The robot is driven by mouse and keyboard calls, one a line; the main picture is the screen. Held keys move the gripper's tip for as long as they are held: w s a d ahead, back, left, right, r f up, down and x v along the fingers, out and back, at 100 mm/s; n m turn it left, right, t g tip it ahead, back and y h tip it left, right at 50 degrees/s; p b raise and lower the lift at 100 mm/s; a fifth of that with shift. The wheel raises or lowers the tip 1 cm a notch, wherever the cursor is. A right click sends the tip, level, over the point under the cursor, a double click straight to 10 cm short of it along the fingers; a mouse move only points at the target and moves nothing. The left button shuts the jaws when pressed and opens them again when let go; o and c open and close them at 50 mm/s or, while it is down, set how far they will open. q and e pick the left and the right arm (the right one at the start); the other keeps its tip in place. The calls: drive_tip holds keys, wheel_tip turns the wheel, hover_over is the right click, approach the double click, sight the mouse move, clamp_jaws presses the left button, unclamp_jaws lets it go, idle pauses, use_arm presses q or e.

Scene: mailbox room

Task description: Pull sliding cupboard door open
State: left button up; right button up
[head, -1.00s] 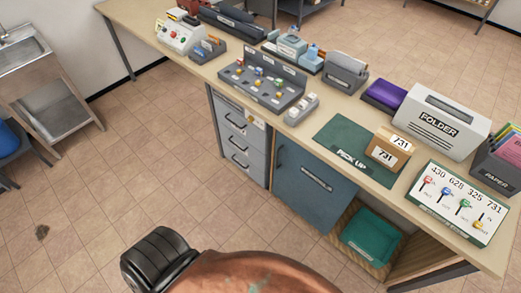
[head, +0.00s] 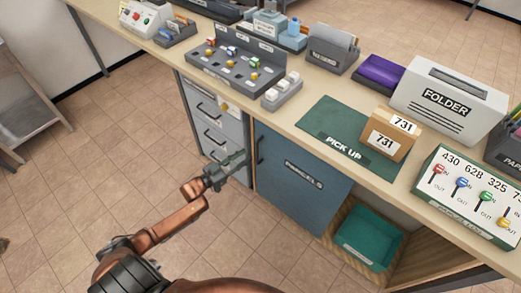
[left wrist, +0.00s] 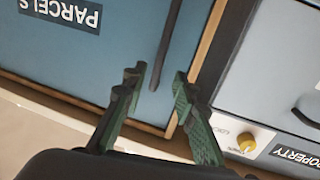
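The blue sliding cupboard door (head: 300,185) labelled PARCELS is under the counter, left of an open compartment. Its dark vertical bar handle (head: 260,149) is near the door's left edge. My left gripper (head: 238,161) is just left of the handle in the head view. In the left wrist view, the green-padded fingers of the left gripper (left wrist: 158,78) are apart and empty. The handle (left wrist: 167,40) appears ahead, lined up with the gap between them; I cannot tell whether they touch it. The door (left wrist: 100,50) appears upside down there. My right gripper is not in view.
Grey drawers (head: 214,120) stand left of the door. The open compartment at right holds a green bin (head: 366,237). On the counter are a parcel box (head: 390,135), a green PICK UP mat (head: 325,120) and a key panel (head: 470,190). The floor in front is clear.

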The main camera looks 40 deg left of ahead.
use_arm(q)
drive_tip(key=b+x, duration=0.2)
drive_tip(key=x, duration=0.5)
drive_tip(key=shift+w, duration=0.35)
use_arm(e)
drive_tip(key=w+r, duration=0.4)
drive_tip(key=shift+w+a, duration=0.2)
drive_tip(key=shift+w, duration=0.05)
use_arm(q)
drive_tip(key=shift+d+r, duration=0.1)
drive_tip(key=shift+d, duration=0.05)
drive_tip(key=shift+c, duration=0.6)
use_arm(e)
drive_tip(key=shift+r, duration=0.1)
use_arm(q)
clamp_jaws()
